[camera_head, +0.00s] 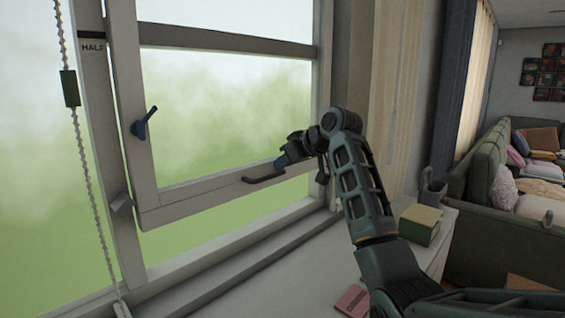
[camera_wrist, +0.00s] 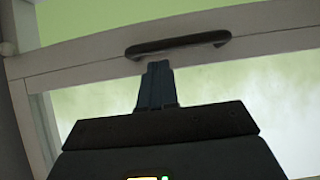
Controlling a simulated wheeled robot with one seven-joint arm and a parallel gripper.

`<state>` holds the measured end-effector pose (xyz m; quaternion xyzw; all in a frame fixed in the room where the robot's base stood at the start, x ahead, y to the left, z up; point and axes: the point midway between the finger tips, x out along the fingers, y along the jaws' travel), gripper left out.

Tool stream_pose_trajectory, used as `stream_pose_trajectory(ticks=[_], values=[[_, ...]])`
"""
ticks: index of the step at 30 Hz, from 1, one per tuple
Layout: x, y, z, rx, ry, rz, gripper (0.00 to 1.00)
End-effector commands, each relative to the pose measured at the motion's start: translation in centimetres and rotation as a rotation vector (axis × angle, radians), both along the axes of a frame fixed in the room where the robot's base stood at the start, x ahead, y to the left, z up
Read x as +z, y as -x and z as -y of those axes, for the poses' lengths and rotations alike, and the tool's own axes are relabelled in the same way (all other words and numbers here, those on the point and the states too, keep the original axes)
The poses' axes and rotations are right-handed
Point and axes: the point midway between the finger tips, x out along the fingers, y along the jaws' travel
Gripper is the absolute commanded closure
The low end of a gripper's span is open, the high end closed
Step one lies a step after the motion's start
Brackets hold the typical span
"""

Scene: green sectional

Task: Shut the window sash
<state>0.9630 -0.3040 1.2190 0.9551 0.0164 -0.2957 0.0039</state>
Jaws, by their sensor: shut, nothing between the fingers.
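The window sash (camera_head: 190,200) is a light grey frame around the glass. A gap with green outside shows between its bottom rail and the lower window frame, so it stands open. A dark bar handle (camera_head: 263,178) is on the bottom rail and also shows in the wrist view (camera_wrist: 178,44). My gripper (camera_head: 279,165) is shut and empty, with its blue fingertips close to the handle. In the wrist view the fingertips (camera_wrist: 158,68) lie just beside the handle; I cannot tell whether they touch. A blue lever (camera_head: 145,124) sits on the left stile of the sash.
A beaded cord with a green block (camera_head: 70,88) hangs at left, near a "HALF" mark (camera_head: 92,47). A yellow-green box (camera_head: 420,224) and a reddish book (camera_head: 353,300) lie on the sill-height surface. A green sofa (camera_head: 485,175) stands at right.

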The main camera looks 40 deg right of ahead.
Motion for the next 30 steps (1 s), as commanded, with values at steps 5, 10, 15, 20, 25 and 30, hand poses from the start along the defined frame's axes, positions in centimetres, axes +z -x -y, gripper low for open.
stream_pose_trajectory(ticks=[5, 10, 15, 20, 25, 30], values=[[-0.9, -0.1, 0.0, 0.0, 0.0, -0.001, 1.0], [-1.0, -0.2, 0.0, 0.001, 0.001, 0.0, 1.0], [-1.1, -0.2, 0.0, 0.0, 0.0, 0.0, 1.0], [-2.2, -0.1, 0.0, 0.0, -0.001, -0.001, 1.0], [-5.8, -0.1, -0.1, 0.001, -0.004, -0.006, 1.0], [-10.6, -0.1, -0.1, 0.001, -0.004, -0.006, 1.0]])
